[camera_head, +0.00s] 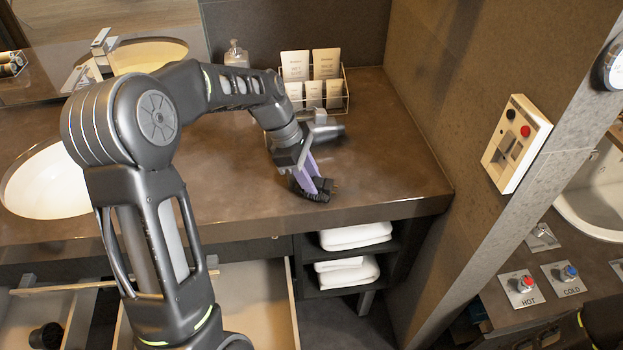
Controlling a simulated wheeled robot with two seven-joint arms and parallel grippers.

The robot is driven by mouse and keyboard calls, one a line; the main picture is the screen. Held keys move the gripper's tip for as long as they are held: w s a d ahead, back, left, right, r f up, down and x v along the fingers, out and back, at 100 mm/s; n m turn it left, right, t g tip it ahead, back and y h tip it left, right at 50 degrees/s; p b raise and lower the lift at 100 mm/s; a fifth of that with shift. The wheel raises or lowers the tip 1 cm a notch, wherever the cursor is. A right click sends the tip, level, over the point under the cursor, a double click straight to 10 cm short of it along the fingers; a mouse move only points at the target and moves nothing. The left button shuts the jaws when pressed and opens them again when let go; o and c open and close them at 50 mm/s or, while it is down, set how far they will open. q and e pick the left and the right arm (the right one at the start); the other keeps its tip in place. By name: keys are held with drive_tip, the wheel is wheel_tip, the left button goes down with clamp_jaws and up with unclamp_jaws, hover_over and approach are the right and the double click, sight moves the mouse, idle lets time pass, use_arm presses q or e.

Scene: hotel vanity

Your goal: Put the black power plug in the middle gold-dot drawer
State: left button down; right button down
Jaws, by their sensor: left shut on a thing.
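My left gripper (314,187) reaches down over the right part of the brown counter, near its front edge. Its purple fingers are shut on the black power plug (324,185), a small dark piece at the fingertips, partly hidden by them. Whether the plug touches the counter is hard to tell. Below the counter, a wide light-wood drawer (262,306) stands open, and its visible inside looks empty. My arm covers its left part. Another open drawer (78,318) is at the left. No gold dots show, so I cannot tell which is the middle drawer. My right gripper is out of view.
A wire rack (346,98) with cards stands at the back of the counter (385,165), next to a dispenser (235,54). A sink (48,182) is at left. Folded towels (354,236) fill the shelves right of the open drawer. A dark round item (46,336) lies in the left drawer.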

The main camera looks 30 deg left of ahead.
use_arm(q)
drive_tip(key=shift+f, duration=0.2)
drive_tip(key=c, duration=1.1)
unclamp_jaws()
drive_tip(key=shift+r, duration=0.15)
drive_tip(key=v, duration=1.2)
